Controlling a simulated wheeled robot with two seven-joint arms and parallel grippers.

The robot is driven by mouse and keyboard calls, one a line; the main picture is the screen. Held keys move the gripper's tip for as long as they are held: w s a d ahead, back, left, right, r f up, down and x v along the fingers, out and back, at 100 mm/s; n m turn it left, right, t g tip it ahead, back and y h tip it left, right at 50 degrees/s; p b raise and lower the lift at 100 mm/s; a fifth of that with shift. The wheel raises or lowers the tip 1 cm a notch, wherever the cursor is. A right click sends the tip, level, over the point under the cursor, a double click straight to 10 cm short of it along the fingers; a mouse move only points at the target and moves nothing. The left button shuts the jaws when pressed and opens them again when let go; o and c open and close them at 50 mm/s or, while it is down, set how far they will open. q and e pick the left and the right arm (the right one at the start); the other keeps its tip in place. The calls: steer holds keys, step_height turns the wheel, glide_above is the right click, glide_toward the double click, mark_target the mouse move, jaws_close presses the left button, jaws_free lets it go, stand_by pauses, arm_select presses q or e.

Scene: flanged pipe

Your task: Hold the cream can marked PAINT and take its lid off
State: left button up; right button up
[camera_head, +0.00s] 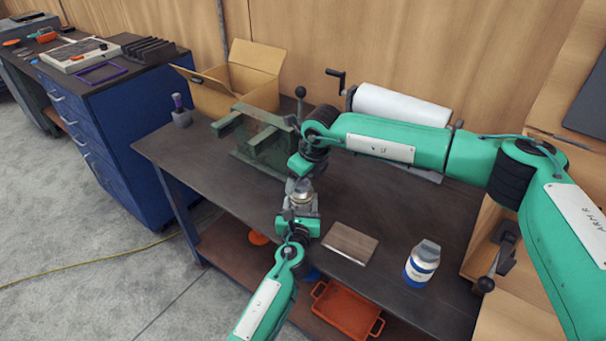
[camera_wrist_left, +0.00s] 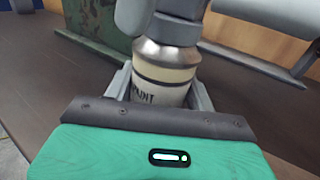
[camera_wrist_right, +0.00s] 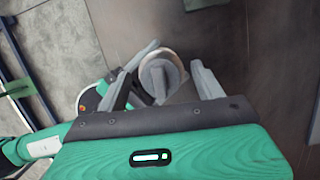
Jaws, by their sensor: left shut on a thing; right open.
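The cream can (camera_wrist_left: 160,92) marked PAINT stands on the dark workbench, with its letters partly showing in the left wrist view. My left gripper (camera_head: 299,212) is shut on the can's body from the near side; its fingers (camera_wrist_left: 160,95) lie on both sides of it. The lid (camera_wrist_right: 160,75), a round metal piece with a raised grip bar across it, sits on top of the can. My right gripper (camera_head: 300,180) is over the can from above. Its fingers (camera_wrist_right: 165,85) are open on either side of the lid, apart from its grip bar. In the head view the grippers hide much of the can.
A green metal fixture (camera_head: 262,140) stands just behind the can. A blue-and-white container (camera_head: 422,264) and a flat wooden block (camera_head: 350,243) are to the right. A white roll (camera_head: 400,105) and an open cardboard box (camera_head: 250,75) are at the back. Bare bench lies between block and container.

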steer(key=c, duration=1.1)
steer(key=shift+r, duration=0.25)
steer(key=shift+r, duration=0.9)
steer(key=shift+r, duration=2)
arm_select(q)
steer(key=o, duration=1.5)
steer(key=shift+c, duration=0.2)
steer(key=shift+s, duration=0.1)
